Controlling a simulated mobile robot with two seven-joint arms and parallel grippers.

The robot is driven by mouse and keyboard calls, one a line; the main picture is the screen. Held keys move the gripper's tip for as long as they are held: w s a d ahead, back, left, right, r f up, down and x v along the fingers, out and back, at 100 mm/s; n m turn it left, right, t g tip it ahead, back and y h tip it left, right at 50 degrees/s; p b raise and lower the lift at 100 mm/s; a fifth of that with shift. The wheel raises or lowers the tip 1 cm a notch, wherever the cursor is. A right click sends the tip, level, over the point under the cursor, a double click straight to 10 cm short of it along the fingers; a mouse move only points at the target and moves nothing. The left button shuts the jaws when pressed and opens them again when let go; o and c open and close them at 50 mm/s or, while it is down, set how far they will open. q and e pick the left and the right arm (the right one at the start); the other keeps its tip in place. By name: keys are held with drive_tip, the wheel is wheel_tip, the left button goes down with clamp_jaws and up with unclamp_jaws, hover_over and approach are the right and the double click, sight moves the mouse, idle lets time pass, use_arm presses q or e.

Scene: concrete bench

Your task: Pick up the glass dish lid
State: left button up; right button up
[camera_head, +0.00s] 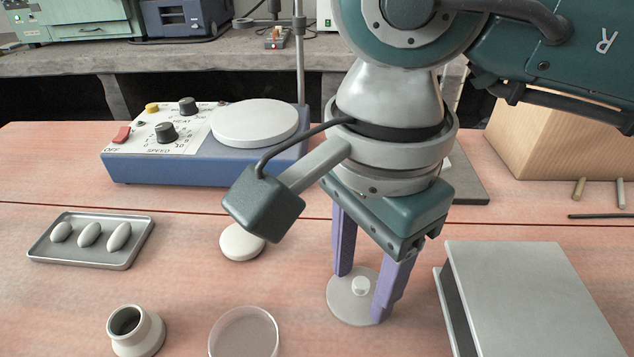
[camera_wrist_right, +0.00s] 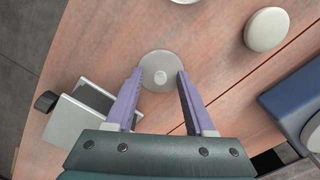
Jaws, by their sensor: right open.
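The glass dish lid (camera_head: 351,309) is a pale translucent disc with a small white knob (camera_head: 361,286), lying flat on the bench. My right gripper (camera_head: 362,298) points down over the lid, open, with its purple fingers apart on either side of the knob. In the right wrist view the lid (camera_wrist_right: 158,85) shows between and just beyond the fingertips (camera_wrist_right: 160,75), with the knob near its middle. I cannot tell whether the fingertips touch the lid. A round glass dish (camera_head: 244,335) stands to the left of the lid at the bottom edge. My left gripper does not show.
A white round cap (camera_head: 241,242) and an open-necked jar (camera_head: 136,330) stand to the left. A metal tray (camera_head: 120,262) holds several pale ovals. A grey box (camera_head: 530,295) stands close on the right. A hotplate stirrer (camera_head: 200,170) is behind.

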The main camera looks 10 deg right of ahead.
clamp_jaws()
idle(0.4)
